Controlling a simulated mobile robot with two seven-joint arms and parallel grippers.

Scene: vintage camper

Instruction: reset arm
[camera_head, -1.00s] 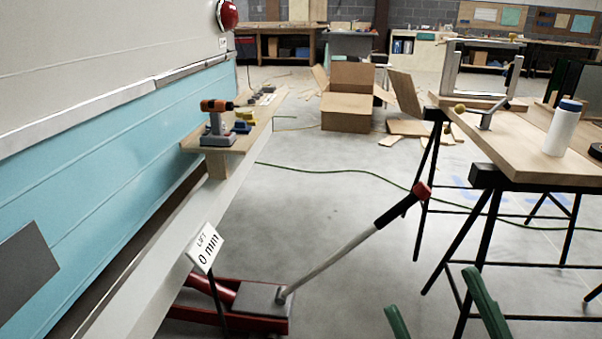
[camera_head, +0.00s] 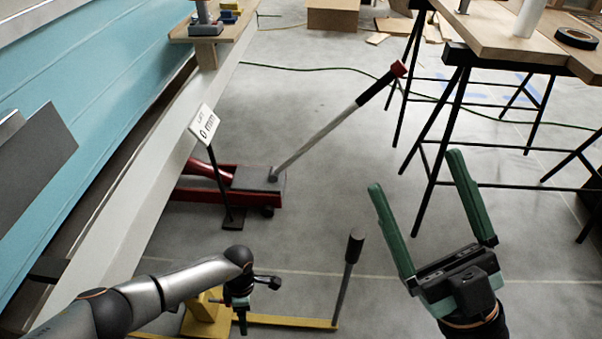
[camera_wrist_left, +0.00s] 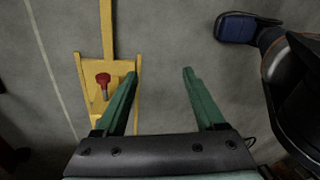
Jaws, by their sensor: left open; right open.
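My right gripper (camera_head: 415,170) is at the lower right of the head view, its green fingers spread wide and nothing between them. It points up the picture, over bare grey floor. My left arm comes in from the lower left of the head view, and its fingers are not clear there. In the left wrist view my left gripper (camera_wrist_left: 159,73) is open and empty, with its two green fingers apart. Its left finger overlaps a yellow metal frame (camera_wrist_left: 106,30) with a red knob (camera_wrist_left: 103,80). I cannot tell the distance between them.
A red floor jack (camera_head: 205,195) with a long handle stands by the white beam (camera_head: 150,190). A sign (camera_head: 204,124) reads 0 mm. The yellow frame (camera_head: 290,321) lies low near my left arm. A black-legged workbench (camera_head: 510,35) is at upper right. Floor between is clear.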

